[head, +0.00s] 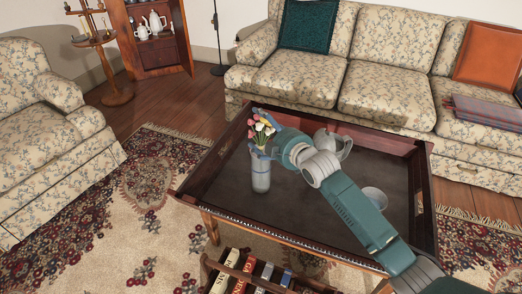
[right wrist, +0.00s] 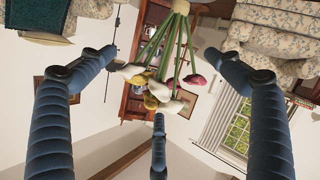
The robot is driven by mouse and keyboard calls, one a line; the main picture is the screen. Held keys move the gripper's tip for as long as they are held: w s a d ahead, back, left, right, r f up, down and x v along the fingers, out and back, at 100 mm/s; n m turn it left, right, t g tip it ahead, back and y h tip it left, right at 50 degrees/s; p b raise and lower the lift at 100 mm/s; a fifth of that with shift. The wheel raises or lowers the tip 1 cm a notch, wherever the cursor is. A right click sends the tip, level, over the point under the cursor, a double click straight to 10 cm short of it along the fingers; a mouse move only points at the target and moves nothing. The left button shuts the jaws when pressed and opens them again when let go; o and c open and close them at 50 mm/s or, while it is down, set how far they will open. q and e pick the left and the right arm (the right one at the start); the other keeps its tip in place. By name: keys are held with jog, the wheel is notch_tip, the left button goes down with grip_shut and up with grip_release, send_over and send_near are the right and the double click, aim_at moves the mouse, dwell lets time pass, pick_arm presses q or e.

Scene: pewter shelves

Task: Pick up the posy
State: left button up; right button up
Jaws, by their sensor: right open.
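The posy (head: 262,128) has pink, white and yellow flower heads on green stems. In the head view it shows at the mouth of a pale grey vase (head: 260,172) on the tray-topped coffee table. In the right wrist view the posy (right wrist: 155,88) appears upside down, its stems running to the top edge and its heads between my spread fingers. My right gripper (head: 259,137) is open around the flower side of the posy; in the wrist view the fingers (right wrist: 160,80) stand apart from the stems. My left gripper is not seen.
The coffee table (head: 225,203) has a raised dark rim. A grey teapot (head: 333,145) and a pale bowl (head: 374,196) stand on it, near my right arm. Books (head: 240,275) sit below in front. A floral sofa (head: 385,70) is behind, an armchair (head: 45,130) at left.

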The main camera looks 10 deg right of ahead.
jog(key=shift+x, duration=0.95)
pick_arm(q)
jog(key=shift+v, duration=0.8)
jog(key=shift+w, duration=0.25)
pick_arm(e)
jog(key=shift+c, duration=0.2)
jog(key=c, duration=1.3)
jog(key=shift+r, duration=0.1)
jog(key=shift+c, duration=1.3)
jog(key=shift+r, duration=0.1)
